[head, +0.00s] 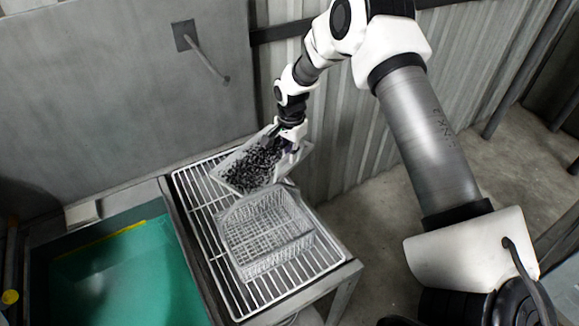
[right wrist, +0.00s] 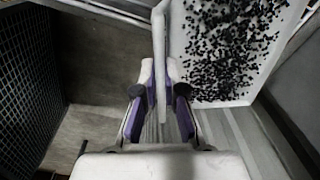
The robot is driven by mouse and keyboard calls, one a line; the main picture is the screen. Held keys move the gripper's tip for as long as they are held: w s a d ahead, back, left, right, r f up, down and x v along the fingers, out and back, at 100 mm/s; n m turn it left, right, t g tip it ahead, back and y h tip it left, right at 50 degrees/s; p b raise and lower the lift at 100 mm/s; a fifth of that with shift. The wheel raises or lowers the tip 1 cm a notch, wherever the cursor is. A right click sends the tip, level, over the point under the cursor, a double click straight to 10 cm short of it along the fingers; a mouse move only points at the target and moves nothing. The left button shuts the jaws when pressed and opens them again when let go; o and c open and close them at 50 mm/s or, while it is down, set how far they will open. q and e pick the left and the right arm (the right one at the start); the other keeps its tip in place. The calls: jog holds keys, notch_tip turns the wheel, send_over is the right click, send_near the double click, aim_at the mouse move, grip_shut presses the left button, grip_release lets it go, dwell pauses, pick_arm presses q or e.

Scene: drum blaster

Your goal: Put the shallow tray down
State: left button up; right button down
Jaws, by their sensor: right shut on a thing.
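The shallow tray (head: 240,185) is pale and holds many small dark pieces (head: 254,166). In the head view it is over the back end of the wire rack, behind the wire basket. I cannot tell whether it touches the rack. My right gripper (head: 287,143) is shut on the tray's right-hand wall. In the right wrist view the gripper (right wrist: 158,100) has the tray wall between its fingers, and the tray (right wrist: 182,75) with its dark pieces (right wrist: 225,45) lies to the right. My left gripper is not in view.
A wire basket (head: 270,212) stands on the wire rack (head: 206,262), in front of the tray. A green-lined basin (head: 150,280) lies to the left. A grey wall panel (head: 130,90) and a corrugated wall (head: 345,130) stand close behind.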

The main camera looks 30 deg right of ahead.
notch_tip(320, 180, down, 2)
jog(key=shift+f+b, duration=0.15)
jog(key=shift+b, duration=0.35)
jog(key=shift+w, duration=0.1)
jog(key=c, duration=1.3)
grip_release()
jog(key=shift+o, duration=0.2)
